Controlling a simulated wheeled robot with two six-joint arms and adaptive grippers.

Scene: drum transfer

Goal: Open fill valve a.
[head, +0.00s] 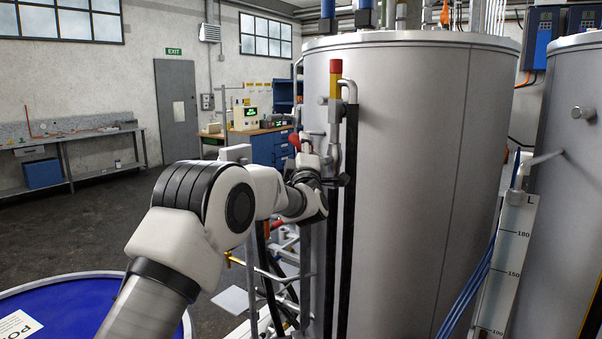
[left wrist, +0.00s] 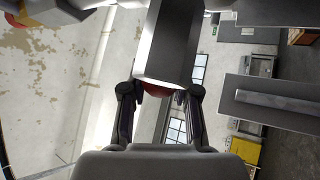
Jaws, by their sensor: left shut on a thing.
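A red valve handle (head: 294,141) shows at the left side of the large steel tank (head: 400,190), beside a pipe. No label is readable, so I cannot tell from lettering whether it is fill valve a. My left gripper (head: 302,150) is at this handle, mostly hidden by my own wrist. In the left wrist view my left gripper (left wrist: 160,92) has its two fingers on either side of a red part (left wrist: 181,97). The jaws are shut on it. A grey box-shaped part (left wrist: 168,45) covers most of the grip. My right gripper is in neither view.
A vertical pipe with a red and yellow top (head: 336,80) and black hoses (head: 347,220) stand close right of my wrist. A yellow-handled tap (head: 235,260) is below my arm. A blue drum (head: 60,300) stands lower left. The floor behind is open.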

